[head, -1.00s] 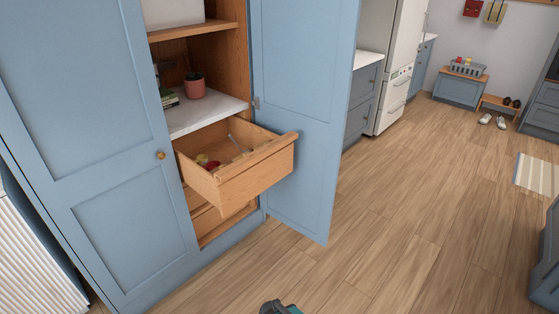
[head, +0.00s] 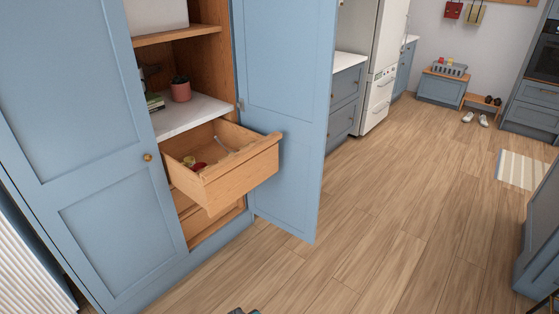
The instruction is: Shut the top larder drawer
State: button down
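The top larder drawer (head: 243,174) is a wooden box pulled well out of the blue larder cabinet, below a white shelf. A few small items, one red and one yellowish, and a light utensil lie inside it. Lower wooden drawers (head: 212,222) sit pushed in beneath it. A small dark part at the bottom edge of the head view may be the end of my arm. My gripper's fingers cannot be made out there, and nothing of mine touches the drawer.
The right larder door (head: 283,120) stands open beside the drawer; the left door (head: 110,190) is shut. The wooden floor (head: 375,225) in front and to the right is clear.

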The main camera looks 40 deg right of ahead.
aim_at(215, 187)
jog(key=z, duration=0.05)
jog(key=i, duration=1)
jog(key=u, duration=0.05)
